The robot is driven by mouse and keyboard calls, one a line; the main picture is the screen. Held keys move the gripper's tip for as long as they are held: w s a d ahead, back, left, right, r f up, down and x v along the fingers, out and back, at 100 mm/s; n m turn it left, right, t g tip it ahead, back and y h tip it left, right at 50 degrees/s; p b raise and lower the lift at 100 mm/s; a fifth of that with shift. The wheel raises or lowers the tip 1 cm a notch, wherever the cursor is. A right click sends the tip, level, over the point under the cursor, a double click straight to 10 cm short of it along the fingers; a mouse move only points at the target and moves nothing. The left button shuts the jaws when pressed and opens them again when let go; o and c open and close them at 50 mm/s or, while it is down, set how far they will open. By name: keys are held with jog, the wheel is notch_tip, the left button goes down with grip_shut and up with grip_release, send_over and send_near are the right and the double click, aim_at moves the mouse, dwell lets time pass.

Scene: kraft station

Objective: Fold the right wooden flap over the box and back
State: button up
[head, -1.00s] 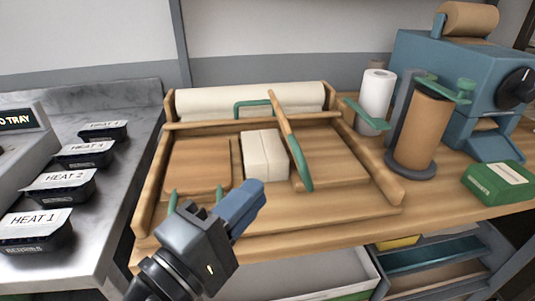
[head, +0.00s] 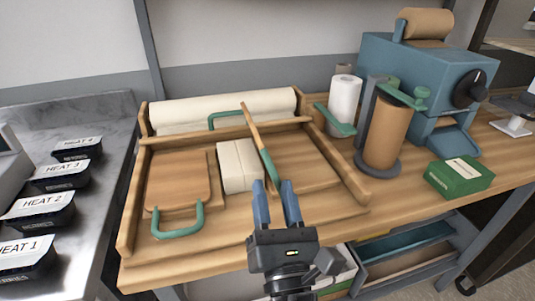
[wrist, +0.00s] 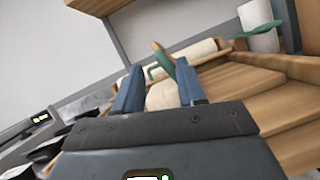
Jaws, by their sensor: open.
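The right wooden flap (head: 252,128) stands on edge, steeply tilted, just right of the cream-white box (head: 238,165). Its green handle (head: 269,168) is at the near end, and the flap also shows in the wrist view (wrist: 162,58). The left wooden flap (head: 178,178) lies flat left of the box, its green handle (head: 178,222) towards me. My gripper (head: 273,188) is open and empty, its blue fingers pointing at the right flap's near end. In the wrist view the flap shows between the fingers (wrist: 160,90). Whether they touch the handle I cannot tell.
A paper roll (head: 222,110) lies behind the wooden tray frame (head: 345,170). On the right stand a white roll (head: 344,98), a brown roll (head: 387,130), a green carton (head: 459,177) and a blue machine (head: 410,65). Black trays (head: 45,208) line the left counter.

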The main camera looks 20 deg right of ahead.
aim_at(268, 157)
jog(key=p+x, duration=0.2)
jog(key=x, duration=0.5)
grip_shut()
dwell(0.3)
